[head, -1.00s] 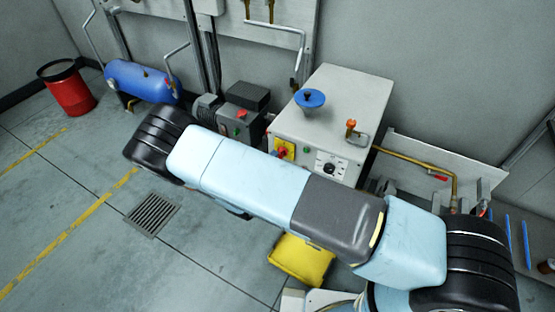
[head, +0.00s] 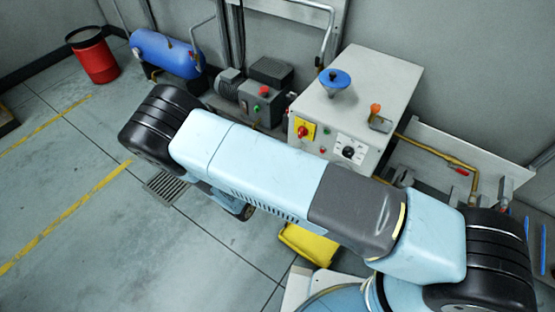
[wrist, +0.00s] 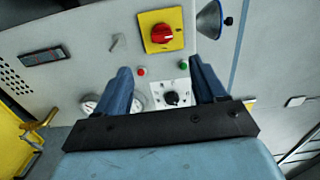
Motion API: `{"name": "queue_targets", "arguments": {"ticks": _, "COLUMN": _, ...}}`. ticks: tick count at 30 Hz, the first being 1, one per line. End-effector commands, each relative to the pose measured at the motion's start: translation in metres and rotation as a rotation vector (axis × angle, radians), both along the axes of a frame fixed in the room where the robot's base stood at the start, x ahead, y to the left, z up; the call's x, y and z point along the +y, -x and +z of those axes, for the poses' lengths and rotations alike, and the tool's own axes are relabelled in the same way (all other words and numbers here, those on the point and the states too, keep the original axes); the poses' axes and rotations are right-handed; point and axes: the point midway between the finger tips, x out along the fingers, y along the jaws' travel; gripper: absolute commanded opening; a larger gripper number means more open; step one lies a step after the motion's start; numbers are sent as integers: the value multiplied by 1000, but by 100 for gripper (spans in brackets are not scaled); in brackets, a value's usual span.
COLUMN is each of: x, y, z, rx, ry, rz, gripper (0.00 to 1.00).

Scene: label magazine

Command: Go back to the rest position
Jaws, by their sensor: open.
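My gripper (wrist: 163,90) shows in the wrist view with its two blue fingers apart and nothing between them. Beyond the fingers is the front panel of a grey cabinet. The panel carries a red rotary switch on a yellow plate (wrist: 162,32), a black dial (wrist: 172,98) on a white plate, and small red and green buttons. I cannot tell how far the fingertips are from the panel. In the head view my arm (head: 260,175) stretches across the picture, and the gripper itself is hidden there.
The grey cabinet (head: 375,75) has a blue funnel (head: 335,80) and an orange-topped fitting (head: 375,109) on top. A motor unit (head: 262,103), a blue tank (head: 165,53) and a red bin (head: 95,60) stand along the wall. A yellow object (head: 308,243) lies below my arm. Floor at left is clear.

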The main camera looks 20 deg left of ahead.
Motion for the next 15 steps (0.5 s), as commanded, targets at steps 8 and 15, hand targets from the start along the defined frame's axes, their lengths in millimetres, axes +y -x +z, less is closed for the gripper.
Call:
{"name": "queue_targets", "arguments": {"ticks": 8, "x": 0, "y": -1, "z": 1, "rx": 0, "ry": -3, "rz": -2, "gripper": 70}}
{"name": "queue_targets", "arguments": {"ticks": 15, "x": -13, "y": -18, "z": 35, "rx": -15, "ry": -140, "rz": -123, "gripper": 70}}
